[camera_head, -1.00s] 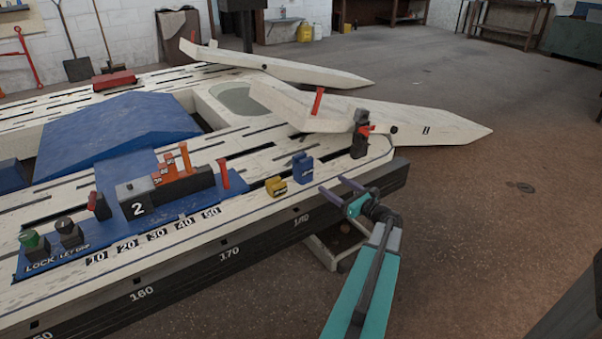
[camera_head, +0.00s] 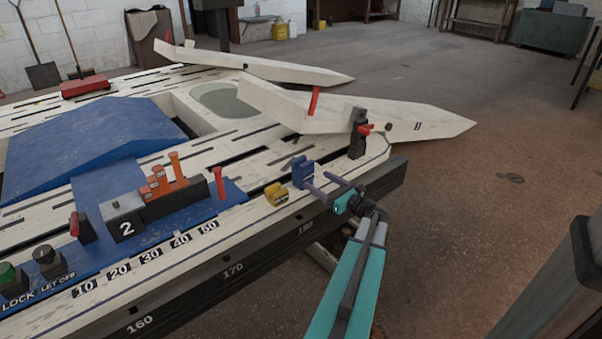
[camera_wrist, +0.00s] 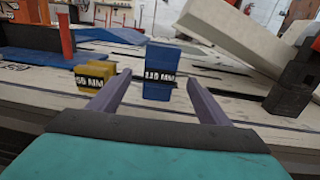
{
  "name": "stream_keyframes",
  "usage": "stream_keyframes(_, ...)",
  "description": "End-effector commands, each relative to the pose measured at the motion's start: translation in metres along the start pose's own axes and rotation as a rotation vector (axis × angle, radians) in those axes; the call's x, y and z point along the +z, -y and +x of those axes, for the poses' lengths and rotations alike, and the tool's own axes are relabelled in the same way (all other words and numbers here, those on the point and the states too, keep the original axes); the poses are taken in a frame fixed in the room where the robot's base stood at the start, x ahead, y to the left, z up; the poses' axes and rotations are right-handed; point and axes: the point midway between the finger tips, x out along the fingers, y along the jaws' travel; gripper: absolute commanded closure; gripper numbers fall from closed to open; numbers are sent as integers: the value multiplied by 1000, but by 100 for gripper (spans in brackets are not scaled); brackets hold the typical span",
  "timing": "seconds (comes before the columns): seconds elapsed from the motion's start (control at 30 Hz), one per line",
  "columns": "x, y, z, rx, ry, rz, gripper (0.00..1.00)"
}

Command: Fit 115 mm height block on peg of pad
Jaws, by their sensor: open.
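The blue block (camera_head: 300,168) stands on the slotted pale bench top near its front edge. In the wrist view the blue block (camera_wrist: 161,62) is upright, with a dark label that seems to read 115 MM. My gripper (camera_head: 316,181) is open and empty, its two fingers pointing at the blue block. In the wrist view the block shows between and beyond the fingertips (camera_wrist: 158,78); I cannot tell whether the tips reach alongside it. I cannot clearly identify the pad's peg.
A smaller yellow labelled block (camera_head: 276,195) stands left of the blue one. A dark clamp post with a red handle (camera_head: 357,135) stands to the right. A dark unit marked 2 (camera_head: 125,222), with orange parts, and a red lever (camera_head: 219,184) are at left.

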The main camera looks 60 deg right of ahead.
Motion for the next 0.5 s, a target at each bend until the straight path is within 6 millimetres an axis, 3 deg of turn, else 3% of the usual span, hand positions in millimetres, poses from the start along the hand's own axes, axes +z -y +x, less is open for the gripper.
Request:
stream_keyframes(0.33, 0, 7, -5, -11, 0, 0, 29)
stream_keyframes(0.5, -1, 9, 4, -11, 0, -1, 29)
